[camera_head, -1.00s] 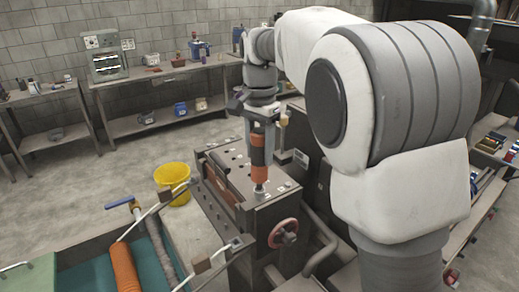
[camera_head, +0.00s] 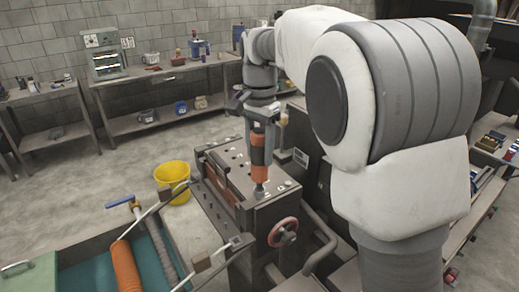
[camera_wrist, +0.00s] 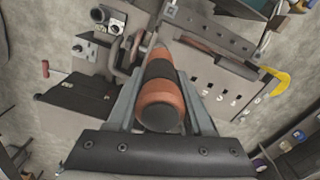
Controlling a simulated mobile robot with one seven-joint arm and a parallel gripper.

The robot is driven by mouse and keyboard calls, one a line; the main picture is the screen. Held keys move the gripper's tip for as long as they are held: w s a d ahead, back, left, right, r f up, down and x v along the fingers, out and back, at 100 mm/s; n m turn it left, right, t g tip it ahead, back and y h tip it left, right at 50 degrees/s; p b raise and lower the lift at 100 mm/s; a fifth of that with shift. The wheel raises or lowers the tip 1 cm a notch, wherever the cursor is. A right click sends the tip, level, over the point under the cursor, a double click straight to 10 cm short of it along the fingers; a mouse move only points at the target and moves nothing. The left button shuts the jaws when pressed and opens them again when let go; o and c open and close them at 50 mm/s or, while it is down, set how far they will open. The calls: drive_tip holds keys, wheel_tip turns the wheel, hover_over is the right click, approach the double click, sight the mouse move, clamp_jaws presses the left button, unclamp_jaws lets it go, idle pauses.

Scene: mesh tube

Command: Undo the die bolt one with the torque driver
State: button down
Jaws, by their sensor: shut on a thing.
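The torque driver (camera_head: 258,152), orange with a dark band, stands upright in my gripper (camera_head: 259,133) over the machine block (camera_head: 281,205). Its tip comes down at the top of the block near the front corner, close to small light bolt heads. I cannot tell whether the tip is seated on the die bolt, as the bolt under it is hidden. In the wrist view the driver (camera_wrist: 160,100) lies between the two fingers of my gripper (camera_wrist: 162,95), which are shut on it.
A red handwheel (camera_head: 283,232) sticks out of the block's front. A yellow bucket (camera_head: 172,180) stands on the floor behind left. A teal tray with an orange roll (camera_head: 126,266) is at front left. Benches (camera_head: 160,72) line the back wall.

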sight(260, 130)
drive_tip(key=shift+f, duration=0.45)
idle(0.4)
drive_tip(key=shift+s+f, duration=0.15)
drive_tip(key=shift+f, duration=0.05)
idle(0.5)
drive_tip(key=shift+r, duration=0.1)
idle(0.4)
drive_tip(key=shift+r+p, duration=1)
drive_tip(key=shift+p, duration=0.15)
drive_tip(key=shift+w+r, duration=0.2)
drive_tip(key=shift+r, duration=1.95)
